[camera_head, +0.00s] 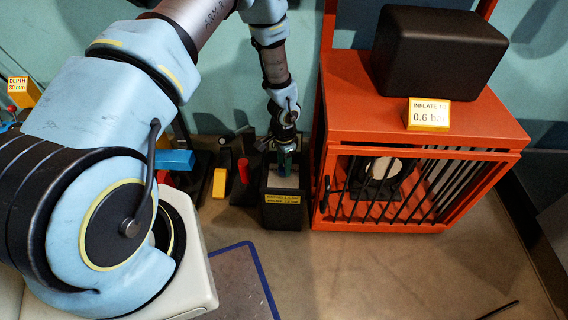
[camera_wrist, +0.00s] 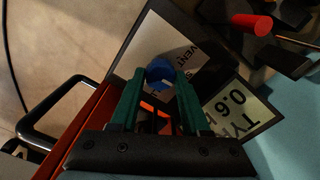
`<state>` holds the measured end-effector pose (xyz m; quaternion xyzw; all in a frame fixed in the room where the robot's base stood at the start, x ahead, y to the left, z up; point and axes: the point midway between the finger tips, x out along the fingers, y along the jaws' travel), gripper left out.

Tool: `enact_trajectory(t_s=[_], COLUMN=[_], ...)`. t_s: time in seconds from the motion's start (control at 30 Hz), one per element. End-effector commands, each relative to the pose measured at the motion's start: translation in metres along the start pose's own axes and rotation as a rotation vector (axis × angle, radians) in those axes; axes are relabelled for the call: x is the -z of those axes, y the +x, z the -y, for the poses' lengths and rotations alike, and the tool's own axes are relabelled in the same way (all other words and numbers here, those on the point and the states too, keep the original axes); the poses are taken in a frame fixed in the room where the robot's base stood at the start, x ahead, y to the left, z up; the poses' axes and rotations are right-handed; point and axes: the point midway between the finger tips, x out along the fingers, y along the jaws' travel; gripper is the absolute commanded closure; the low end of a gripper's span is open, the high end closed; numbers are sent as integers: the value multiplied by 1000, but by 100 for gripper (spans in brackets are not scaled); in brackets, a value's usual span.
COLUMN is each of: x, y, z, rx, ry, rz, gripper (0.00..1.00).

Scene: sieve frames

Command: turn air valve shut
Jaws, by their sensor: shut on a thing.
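My gripper (camera_head: 284,150) reaches down over a dark box (camera_head: 281,211) with a yellow label, beside the orange cage. In the wrist view its two green fingers (camera_wrist: 159,80) stand on either side of a round blue knob (camera_wrist: 160,69) and are shut on it. The knob sits on a pale plate (camera_wrist: 188,38) with the partly covered word "VENT". I take the knob to be the air valve. Its exact turn angle cannot be told. In the head view the gripper hides the knob.
Red (camera_head: 243,171) and yellow (camera_head: 220,182) handles stand to the left. The floor in front is mostly clear.

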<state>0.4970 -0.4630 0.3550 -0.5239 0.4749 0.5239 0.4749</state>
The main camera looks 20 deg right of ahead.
Motion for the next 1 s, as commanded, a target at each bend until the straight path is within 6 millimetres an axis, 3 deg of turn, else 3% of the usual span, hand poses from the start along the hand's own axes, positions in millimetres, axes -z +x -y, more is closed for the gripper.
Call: enact_trajectory(t_s=[0.73,0.77,1.0], x=[0,0,0], y=[0,0,0], z=[0,0,0], rx=[-1,-1,0], ry=[85,85,85], rz=[1,1,0], gripper=[100,52,25])
